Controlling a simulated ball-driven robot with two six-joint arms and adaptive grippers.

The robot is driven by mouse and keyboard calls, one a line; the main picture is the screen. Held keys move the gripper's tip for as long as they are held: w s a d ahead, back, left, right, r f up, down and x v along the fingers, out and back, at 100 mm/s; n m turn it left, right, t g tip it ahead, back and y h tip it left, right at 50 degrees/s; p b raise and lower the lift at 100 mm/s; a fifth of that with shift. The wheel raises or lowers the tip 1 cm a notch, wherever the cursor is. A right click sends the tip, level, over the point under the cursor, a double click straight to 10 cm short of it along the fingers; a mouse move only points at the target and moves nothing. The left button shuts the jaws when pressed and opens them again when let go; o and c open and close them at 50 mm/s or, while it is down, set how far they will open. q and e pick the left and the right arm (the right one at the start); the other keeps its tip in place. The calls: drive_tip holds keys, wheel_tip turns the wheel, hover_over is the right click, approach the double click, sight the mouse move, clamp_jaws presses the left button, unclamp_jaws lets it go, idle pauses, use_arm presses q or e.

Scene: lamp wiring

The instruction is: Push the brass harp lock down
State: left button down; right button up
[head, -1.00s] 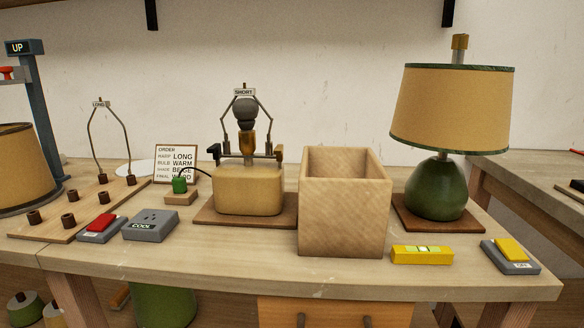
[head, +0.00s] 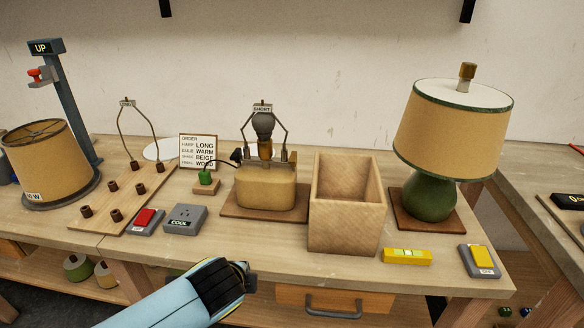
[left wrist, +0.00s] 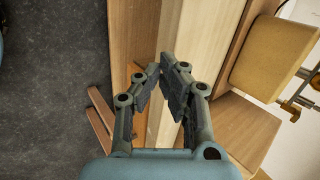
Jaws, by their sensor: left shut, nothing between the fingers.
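The tan block-shaped lamp base (head: 266,194) stands on a brown board behind the table's front edge. It carries a dark bulb (head: 264,124) inside a short harp (head: 284,132) labelled SHORT. The brass harp lock is small at the harp's foot, and its position is hard to read in the head view. In the left wrist view a brass-coloured fitting (left wrist: 292,106) shows at the right edge, beside the tan base (left wrist: 275,58). My left gripper (left wrist: 160,68) is shut and empty, in front of the table edge. In the head view its arm comes in low, below the lamp. My right gripper is not in view.
An open wooden box (head: 345,225) stands right of the lamp base. A green lamp (head: 432,196) is further right. A peg board (head: 128,200), an order card (head: 198,152), a COOL box (head: 185,219) and a green part on a small block (head: 205,178) lie left.

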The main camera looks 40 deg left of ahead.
use_arm(q)
drive_tip(key=w+r+m+t+y+p, duration=0.2)
drive_tip(key=w+r+m+t+p, duration=0.2)
drive_tip(key=w+r+m, duration=0.9)
drive_tip(key=shift+w+r+m+t, duration=0.35)
drive_tip(key=shift+w+m+t, duration=1.05)
drive_tip(key=shift+m, duration=1.8)
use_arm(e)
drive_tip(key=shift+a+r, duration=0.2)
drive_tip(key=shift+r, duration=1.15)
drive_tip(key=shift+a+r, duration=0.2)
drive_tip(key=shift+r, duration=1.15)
use_arm(q)
drive_tip(key=shift+w, duration=0.15)
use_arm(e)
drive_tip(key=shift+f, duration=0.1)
